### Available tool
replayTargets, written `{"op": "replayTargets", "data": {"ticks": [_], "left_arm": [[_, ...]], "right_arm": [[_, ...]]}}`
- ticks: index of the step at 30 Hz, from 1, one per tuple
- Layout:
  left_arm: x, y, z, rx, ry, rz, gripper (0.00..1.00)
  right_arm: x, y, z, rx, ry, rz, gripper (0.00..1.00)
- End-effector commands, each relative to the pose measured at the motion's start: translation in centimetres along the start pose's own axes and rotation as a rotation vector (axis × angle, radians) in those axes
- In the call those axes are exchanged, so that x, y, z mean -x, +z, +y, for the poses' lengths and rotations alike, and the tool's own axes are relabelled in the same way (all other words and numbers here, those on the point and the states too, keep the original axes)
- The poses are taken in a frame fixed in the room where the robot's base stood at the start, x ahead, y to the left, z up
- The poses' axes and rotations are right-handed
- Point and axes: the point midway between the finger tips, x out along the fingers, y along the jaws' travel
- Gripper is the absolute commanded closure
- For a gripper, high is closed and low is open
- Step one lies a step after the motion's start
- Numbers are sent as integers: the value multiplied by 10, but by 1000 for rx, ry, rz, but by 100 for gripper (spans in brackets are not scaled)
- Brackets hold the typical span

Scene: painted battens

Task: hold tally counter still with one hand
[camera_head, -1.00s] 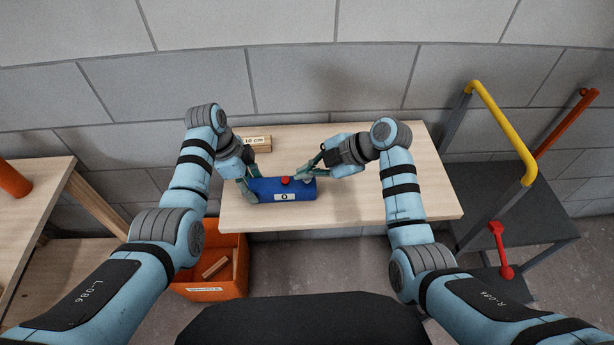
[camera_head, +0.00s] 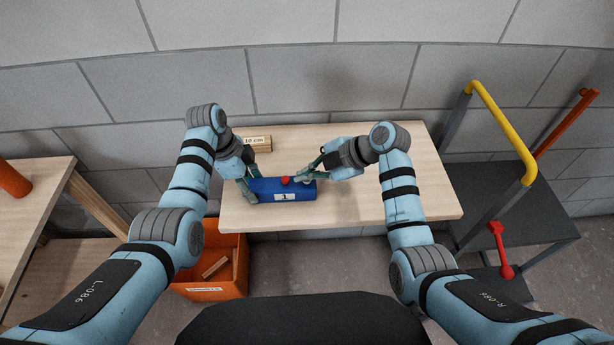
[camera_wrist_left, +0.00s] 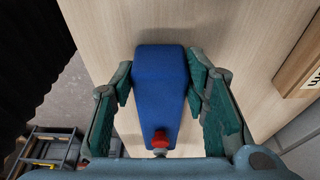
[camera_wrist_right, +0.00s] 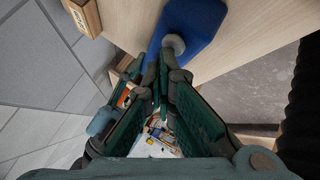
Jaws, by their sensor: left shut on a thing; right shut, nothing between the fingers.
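The tally counter (camera_head: 266,186) is a blue block on the wooden table, with a red button (camera_head: 286,180) on top and a white display (camera_head: 284,197) reading 1 on its front. It also shows in the left wrist view (camera_wrist_left: 160,85). My left gripper (camera_head: 247,188) is shut on the counter's left end, one finger on each side. My right gripper (camera_head: 309,177) is shut and empty at the counter's right end, beside a round grey knob that shows in the right wrist view (camera_wrist_right: 174,43). I cannot tell whether its fingertips touch the knob.
A wooden block marked 10 cm (camera_head: 257,143) lies at the table's back left. An orange bin (camera_head: 236,285) with a wooden piece stands below the front left. A dark cart (camera_head: 530,235) with a yellow rail stands right. The table's right part (camera_head: 425,200) is clear.

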Motion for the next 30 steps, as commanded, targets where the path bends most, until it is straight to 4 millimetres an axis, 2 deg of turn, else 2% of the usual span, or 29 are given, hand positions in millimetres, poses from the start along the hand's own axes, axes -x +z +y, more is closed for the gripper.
{"op": "replayTargets", "data": {"ticks": [26, 30], "left_arm": [[0, 0, 0, 0, 1, 0, 83], [0, 0, 0, 0, 1, 0, 83]], "right_arm": [[14, -10, 10, 0, 0, 0, 100], [21, -15, 16, 2, 1, 0, 100]]}}
